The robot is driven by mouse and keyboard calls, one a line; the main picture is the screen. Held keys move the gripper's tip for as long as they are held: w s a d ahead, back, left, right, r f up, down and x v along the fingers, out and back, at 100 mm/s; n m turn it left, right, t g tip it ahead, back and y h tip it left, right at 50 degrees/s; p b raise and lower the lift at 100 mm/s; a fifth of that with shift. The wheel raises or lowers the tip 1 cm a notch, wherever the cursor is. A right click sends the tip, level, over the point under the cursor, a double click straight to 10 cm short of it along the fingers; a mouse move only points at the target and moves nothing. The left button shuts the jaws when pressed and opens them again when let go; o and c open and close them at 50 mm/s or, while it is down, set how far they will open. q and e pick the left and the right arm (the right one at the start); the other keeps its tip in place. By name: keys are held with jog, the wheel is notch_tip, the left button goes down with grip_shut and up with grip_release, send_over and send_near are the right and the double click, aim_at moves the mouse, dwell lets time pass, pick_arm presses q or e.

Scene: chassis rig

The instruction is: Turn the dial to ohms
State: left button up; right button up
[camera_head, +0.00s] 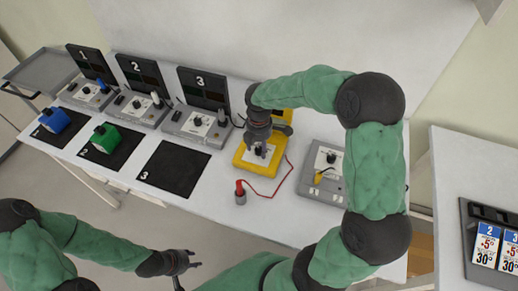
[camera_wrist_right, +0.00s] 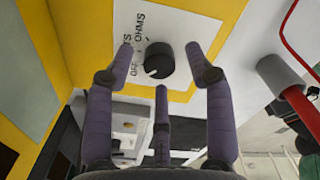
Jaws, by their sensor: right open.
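The yellow meter (camera_head: 243,160) stands on the white table under my right gripper (camera_head: 260,143). Its black dial (camera_wrist_right: 159,61) sits on a white label plate with OHMS, a partly hidden word ending in TS, and OFF. A small pale mark shows on the dial's lower left, on the side of OFF. In the right wrist view my right gripper (camera_wrist_right: 162,62) is open, its fingers spread around the dial, with gaps visible at the sides. My left gripper (camera_head: 190,265) is open and empty in front of the table's front edge.
A grey box (camera_head: 318,185) stands right of the meter. Numbered stations and black mats (camera_head: 172,168) with blue and green blocks lie left. Price-like cards (camera_head: 486,246) stand far right.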

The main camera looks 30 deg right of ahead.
jog(key=shift+f, duration=0.55)
grip_shut()
